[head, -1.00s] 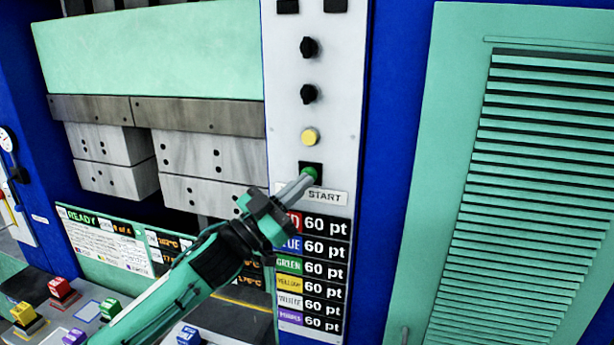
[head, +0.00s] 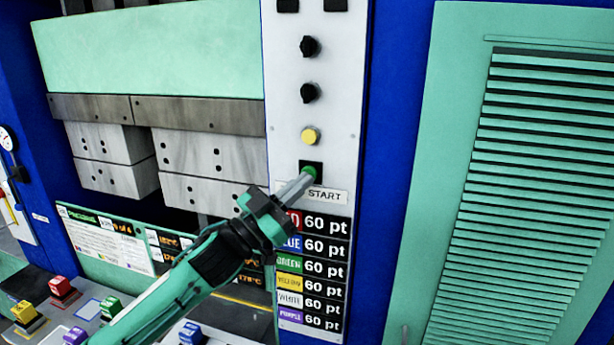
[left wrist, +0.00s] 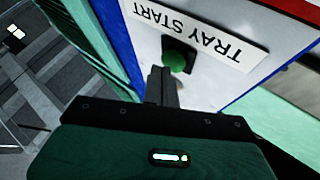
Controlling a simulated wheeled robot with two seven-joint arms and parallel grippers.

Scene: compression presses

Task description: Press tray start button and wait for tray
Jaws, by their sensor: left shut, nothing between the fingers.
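The green tray start button (head: 311,173) sits in a black square on the white control panel. The label "TRAY START" (left wrist: 200,30) shows beside it in the left wrist view, where the green button (left wrist: 175,61) also shows. My left gripper (head: 305,179) is shut and empty. Its fingertips are at the button's lower-left edge and appear to touch it, though contact is hard to tell. The tray area (head: 240,321) below the press is partly hidden by my left arm. My right gripper is not in view.
A yellow button (head: 310,135) and black knobs (head: 309,92) are above the green button. Coloured point labels (head: 316,270) are below it. Colored blocks (head: 62,287) stand at the lower left. A louvred green cabinet (head: 520,190) is at the right.

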